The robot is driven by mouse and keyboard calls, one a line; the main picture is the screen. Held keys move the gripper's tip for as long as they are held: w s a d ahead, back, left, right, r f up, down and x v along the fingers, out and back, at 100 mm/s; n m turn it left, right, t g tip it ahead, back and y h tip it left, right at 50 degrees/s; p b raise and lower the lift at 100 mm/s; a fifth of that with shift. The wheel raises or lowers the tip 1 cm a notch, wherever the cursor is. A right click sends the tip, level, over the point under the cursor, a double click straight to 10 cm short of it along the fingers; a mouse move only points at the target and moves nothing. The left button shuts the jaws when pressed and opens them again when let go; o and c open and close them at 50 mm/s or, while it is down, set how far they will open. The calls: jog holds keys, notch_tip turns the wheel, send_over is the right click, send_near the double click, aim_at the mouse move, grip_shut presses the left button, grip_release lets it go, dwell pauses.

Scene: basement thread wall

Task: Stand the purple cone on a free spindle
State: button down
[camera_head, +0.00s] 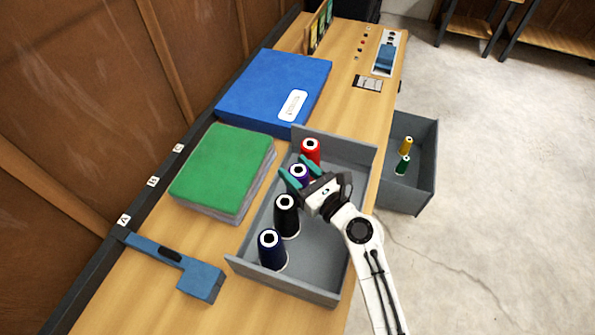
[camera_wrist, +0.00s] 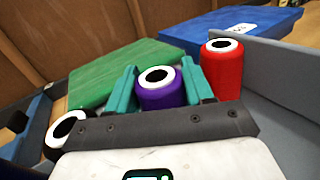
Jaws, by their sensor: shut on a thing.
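The purple cone (camera_head: 299,171) is upright in the grey tray on the bench, between the red cone and the black cone. In the wrist view the purple cone (camera_wrist: 165,97) has a white ring around a dark hole on top. My gripper (camera_head: 298,175) is shut on it, with one teal finger on each side; the fingers also show in the wrist view (camera_wrist: 160,82). Its base is hidden, so I cannot tell whether it touches the tray floor. The red cone (camera_head: 311,152), the black cone (camera_head: 287,219) and the dark blue cone (camera_head: 272,252) stand in the same tray. I can make out no bare spindle.
The grey tray (camera_head: 335,146) has raised walls. A green book stack (camera_head: 222,168) lies left of it, a blue binder (camera_head: 270,88) behind, and a blue tool (camera_head: 185,268) at front left. A lower grey bin (camera_head: 425,165) holds a yellow spool (camera_head: 406,146) and a green spool (camera_head: 403,166).

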jog(key=c, duration=0.7)
grip_release()
jog(key=shift+f, duration=0.1)
jog(key=b+v, duration=0.1)
jog(key=v, duration=1.1)
